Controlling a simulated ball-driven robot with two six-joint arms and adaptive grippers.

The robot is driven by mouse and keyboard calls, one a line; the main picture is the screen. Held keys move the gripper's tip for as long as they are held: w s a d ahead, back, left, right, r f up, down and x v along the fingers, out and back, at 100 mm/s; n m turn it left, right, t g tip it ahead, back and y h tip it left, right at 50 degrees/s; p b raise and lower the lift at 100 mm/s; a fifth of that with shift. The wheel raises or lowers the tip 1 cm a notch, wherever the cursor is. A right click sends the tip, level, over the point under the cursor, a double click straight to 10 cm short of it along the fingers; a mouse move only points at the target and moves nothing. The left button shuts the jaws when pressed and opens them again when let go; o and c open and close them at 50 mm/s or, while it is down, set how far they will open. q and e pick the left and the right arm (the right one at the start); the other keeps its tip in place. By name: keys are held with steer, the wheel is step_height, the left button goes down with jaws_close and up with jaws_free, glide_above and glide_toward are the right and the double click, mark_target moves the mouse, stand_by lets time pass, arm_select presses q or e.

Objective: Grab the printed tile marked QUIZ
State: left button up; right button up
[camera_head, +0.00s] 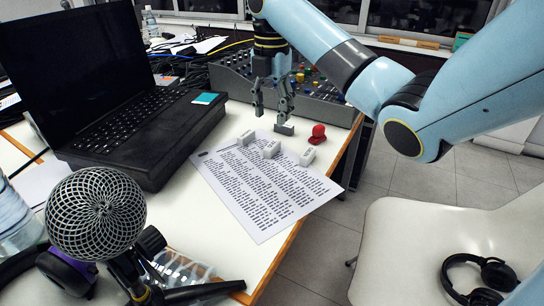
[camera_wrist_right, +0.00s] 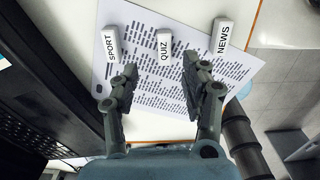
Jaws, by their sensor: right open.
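The tile marked QUIZ (camera_wrist_right: 164,46) is a small white block, the middle one of three on a printed sheet (camera_wrist_right: 150,90). It is also the middle tile (camera_head: 271,149) in the head view. The SPORT tile (camera_wrist_right: 111,48) is to its left and the NEWS tile (camera_wrist_right: 222,37) to its right. My right gripper (camera_head: 271,120) is open and empty, pointing down above the table behind the tiles. In the wrist view its fingertips (camera_wrist_right: 160,68) are spread to either side of the lower end of QUIZ, with nothing between them gripped. My left gripper is not in view.
An open black laptop (camera_head: 130,125) stands left of the sheet. A mixing console (camera_head: 315,88) is behind, and a red knob-like object (camera_head: 318,133) sits near the right table edge. A microphone (camera_head: 96,213) stands in front. A white chair (camera_head: 440,235) is to the right.

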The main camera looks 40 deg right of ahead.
mark_target(273, 143)
step_height(273, 143, down, 3)
steer(key=shift+r, duration=0.15)
steer(key=f, duration=0.1)
steer(key=f+b, duration=0.1)
steer(key=f, duration=0.2)
steer(key=shift+s+f+b, duration=0.2)
steer(key=shift+s+b, duration=0.1)
steer(key=shift+s, duration=0.1)
steer(key=shift+w+f, duration=0.1)
steer(key=shift+f, duration=0.25)
steer(key=c, duration=0.9)
steer(key=shift+r, duration=0.15)
